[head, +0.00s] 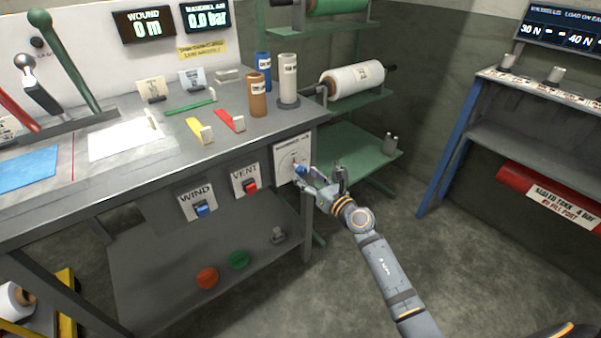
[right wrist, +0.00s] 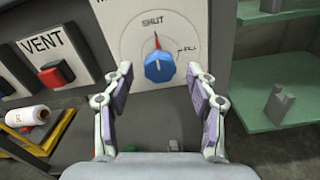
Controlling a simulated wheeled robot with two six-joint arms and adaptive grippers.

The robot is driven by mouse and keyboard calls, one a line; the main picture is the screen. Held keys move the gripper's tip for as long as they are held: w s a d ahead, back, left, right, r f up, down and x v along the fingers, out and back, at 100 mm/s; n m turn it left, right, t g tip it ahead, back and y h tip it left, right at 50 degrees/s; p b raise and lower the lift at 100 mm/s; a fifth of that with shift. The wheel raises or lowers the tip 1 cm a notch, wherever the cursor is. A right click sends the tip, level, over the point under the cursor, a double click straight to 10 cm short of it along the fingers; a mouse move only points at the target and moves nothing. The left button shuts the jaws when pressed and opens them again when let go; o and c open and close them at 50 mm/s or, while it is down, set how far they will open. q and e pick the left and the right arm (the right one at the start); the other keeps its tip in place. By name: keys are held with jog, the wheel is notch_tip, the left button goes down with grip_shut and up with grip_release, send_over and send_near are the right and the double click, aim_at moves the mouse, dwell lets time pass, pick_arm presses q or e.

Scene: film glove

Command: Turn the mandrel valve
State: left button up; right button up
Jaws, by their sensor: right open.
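The mandrel valve is a blue knob (right wrist: 159,67) on a white dial plate (right wrist: 140,24) on the bench's side. In the right wrist view a red mark above the knob points up toward the word SHUT, with another label at the right. In the head view the dial plate (head: 291,158) is partly behind my right gripper (head: 320,178). My right gripper (right wrist: 163,88) is open, its two fingers to the left and right of the knob and nearer the camera; I cannot tell whether they touch it. My left gripper is not in view.
A red VENT switch (head: 250,186) and a blue WIND switch (head: 202,209) are left of the dial. A green shelf rack (head: 355,153) stands close on the right. The floor (head: 330,275) before the bench is clear. The MANDREL AIR display (head: 207,19) reads 0.0 bar.

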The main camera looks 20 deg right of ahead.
aim_at(303, 174)
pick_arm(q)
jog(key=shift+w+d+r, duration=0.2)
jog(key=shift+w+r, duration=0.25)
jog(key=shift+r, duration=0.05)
pick_arm(e)
jog(key=shift+x, duration=1.7)
jog(key=c, duration=1.2)
